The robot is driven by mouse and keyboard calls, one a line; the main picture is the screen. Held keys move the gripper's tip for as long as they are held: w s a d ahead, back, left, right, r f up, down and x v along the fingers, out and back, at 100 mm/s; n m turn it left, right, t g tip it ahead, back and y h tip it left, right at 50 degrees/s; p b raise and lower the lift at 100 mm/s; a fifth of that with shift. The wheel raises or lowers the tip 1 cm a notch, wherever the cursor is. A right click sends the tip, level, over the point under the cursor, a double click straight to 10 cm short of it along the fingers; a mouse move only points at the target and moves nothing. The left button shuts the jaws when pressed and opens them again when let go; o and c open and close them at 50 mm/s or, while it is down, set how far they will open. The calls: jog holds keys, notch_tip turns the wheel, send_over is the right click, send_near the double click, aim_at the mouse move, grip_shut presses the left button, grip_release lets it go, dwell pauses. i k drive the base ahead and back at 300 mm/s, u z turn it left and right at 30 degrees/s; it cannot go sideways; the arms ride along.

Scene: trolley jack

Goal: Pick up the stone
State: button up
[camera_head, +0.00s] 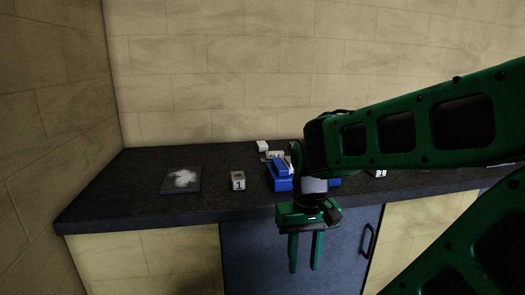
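I cannot make out a clear stone on the dark countertop (140,198). A small white block (262,146) and a pale object (275,155) lie toward the back, left of my arm; I cannot tell whether either is the stone. My gripper (304,268) points down, with its two green fingers apart and nothing between them. It shows in front of the blue cabinet door (250,255), below the counter's front edge in the picture. My arm hides part of the counter's middle and right.
A blue object (280,177) sits on the counter, partly behind my wrist. A marker with "1" (238,181) stands left of it. A flat dark tray (194,188) with white powder (182,178) lies further left. Another numbered marker (380,173) shows right of my wrist. The left counter end is clear.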

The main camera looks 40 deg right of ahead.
aim_at(261, 146)
jog(key=z, duration=0.05)
jog(key=k, duration=1)
jog(key=z, duration=0.5)
jog(key=i, duration=1)
jog(key=u, duration=0.1)
